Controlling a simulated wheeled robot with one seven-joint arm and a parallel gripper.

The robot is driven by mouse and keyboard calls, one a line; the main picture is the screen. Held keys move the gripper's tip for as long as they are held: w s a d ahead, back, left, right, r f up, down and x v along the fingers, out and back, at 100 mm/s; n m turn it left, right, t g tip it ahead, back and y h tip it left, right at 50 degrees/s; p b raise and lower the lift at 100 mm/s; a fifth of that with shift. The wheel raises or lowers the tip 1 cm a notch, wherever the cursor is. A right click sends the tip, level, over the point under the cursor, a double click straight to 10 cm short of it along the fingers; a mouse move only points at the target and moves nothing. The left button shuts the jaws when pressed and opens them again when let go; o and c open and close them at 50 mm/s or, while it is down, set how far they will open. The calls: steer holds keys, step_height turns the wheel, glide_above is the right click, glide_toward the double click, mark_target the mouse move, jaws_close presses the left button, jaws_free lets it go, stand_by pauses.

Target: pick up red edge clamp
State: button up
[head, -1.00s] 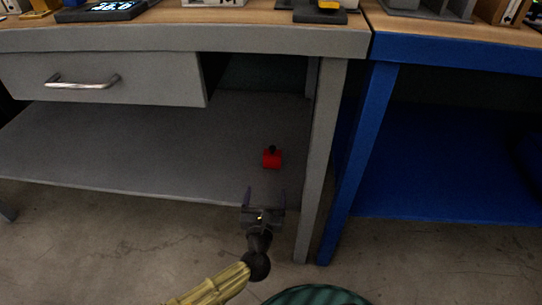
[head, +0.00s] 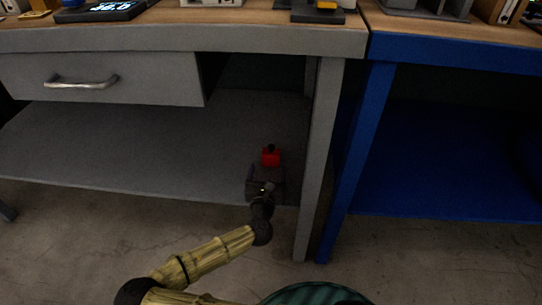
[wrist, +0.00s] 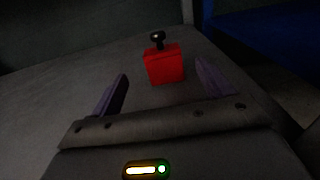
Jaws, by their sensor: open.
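The red edge clamp (head: 271,158), a small red block with a dark knob on top, stands upright on the grey lower shelf (head: 150,145) of the grey workbench. In the wrist view the clamp (wrist: 164,66) is ahead of my gripper, roughly in line with the gap between the fingers. My gripper (wrist: 162,92) is open and empty, with one dark finger to each side. In the head view my gripper (head: 266,170) is at the shelf's front part, just short of the clamp, and its fingertips are hard to make out there.
A grey bench leg (head: 318,165) stands close to the right of my gripper. A drawer with a metal handle (head: 81,82) hangs above the shelf at left. A blue bench (head: 440,55) adjoins at right. The shelf left of the clamp is clear.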

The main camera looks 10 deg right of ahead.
mark_target(270, 157)
steer(key=shift+x, duration=1.75)
steer(key=shift+b+x, duration=0.5)
steer(key=shift+x, duration=2.1)
steer(key=shift+d+f, duration=0.1)
steer(key=shift+c, duration=0.2)
steer(key=shift+d, duration=0.2)
steer(key=c, duration=1)
steer(key=shift+s+a, duration=0.1)
steer(key=shift+a, duration=0.15)
steer(key=shift+c, duration=0.2)
